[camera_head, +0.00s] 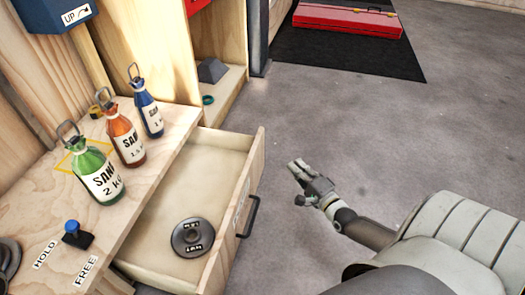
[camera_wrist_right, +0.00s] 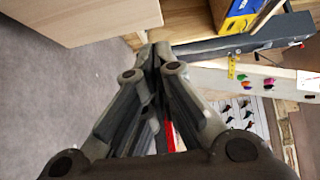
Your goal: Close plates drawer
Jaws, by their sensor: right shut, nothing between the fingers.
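The wooden drawer (camera_head: 221,155) stands pulled out from under the wooden bench top in the head view. Its front carries a black handle (camera_head: 250,216). A round dark weight plate (camera_head: 193,237) lies flat inside the drawer. My right gripper (camera_head: 296,167) is shut and empty, to the right of the drawer front and apart from it. In the right wrist view its closed fingers (camera_wrist_right: 155,52) point away from the camera. My left gripper is not in view.
Green (camera_head: 97,175), orange (camera_head: 126,138) and blue (camera_head: 147,107) sand bottles stand on the bench top (camera_head: 142,205). A blue-knobbed lever (camera_head: 73,231) sits near HOLD and FREE labels. Grey floor (camera_head: 330,110) is clear right of the drawer. A red case (camera_head: 347,20) lies on a dark mat.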

